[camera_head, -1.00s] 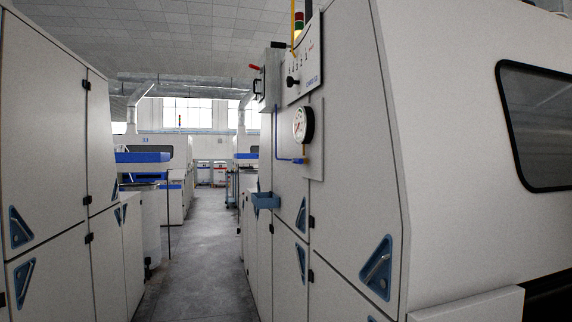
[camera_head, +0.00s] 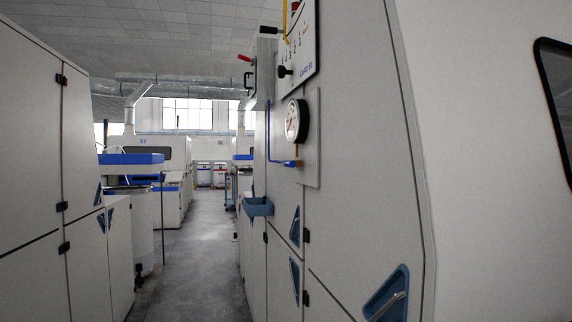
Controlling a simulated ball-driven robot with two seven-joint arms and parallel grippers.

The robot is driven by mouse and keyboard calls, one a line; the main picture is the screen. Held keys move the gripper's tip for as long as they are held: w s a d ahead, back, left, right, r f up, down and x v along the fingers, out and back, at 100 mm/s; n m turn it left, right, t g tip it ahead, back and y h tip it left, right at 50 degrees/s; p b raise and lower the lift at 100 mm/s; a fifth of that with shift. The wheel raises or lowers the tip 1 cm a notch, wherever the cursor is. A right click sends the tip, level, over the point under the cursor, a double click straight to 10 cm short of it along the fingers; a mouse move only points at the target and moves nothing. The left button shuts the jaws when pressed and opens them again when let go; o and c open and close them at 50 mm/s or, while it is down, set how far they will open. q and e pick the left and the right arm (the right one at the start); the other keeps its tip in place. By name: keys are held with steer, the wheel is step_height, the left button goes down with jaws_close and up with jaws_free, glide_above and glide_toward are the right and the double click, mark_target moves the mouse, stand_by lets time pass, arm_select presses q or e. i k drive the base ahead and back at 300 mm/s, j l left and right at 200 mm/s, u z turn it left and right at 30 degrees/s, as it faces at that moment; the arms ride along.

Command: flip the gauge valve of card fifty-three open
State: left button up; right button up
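The machine on the right carries a control panel (camera_head: 298,50) marked with a card label too small to read surely. Below it a round pressure gauge (camera_head: 297,120) is mounted on a pale plate (camera_head: 313,150). A blue pipe (camera_head: 268,135) runs down beside the gauge to a small blue fitting (camera_head: 292,163) under it, which looks like the gauge valve; its handle position cannot be told. Neither of my grippers is in the head view.
A grey aisle floor (camera_head: 195,245) runs clear between the machines. A blue tray (camera_head: 257,207) juts from the right machine into the aisle. White cabinets (camera_head: 30,150) line the left. A red-tipped lever (camera_head: 244,58) sticks out above.

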mark_target(288, 163)
steer(key=i+j+u, duration=0.1)
steer(key=i+j, duration=0.25)
steer(key=i+j+u, duration=0.15)
steer(key=i+j, duration=0.15)
steer(key=i, duration=0.25)
steer(key=i+j+u, duration=0.1)
steer(key=i+j, duration=0.15)
steer(key=i, duration=0.2)
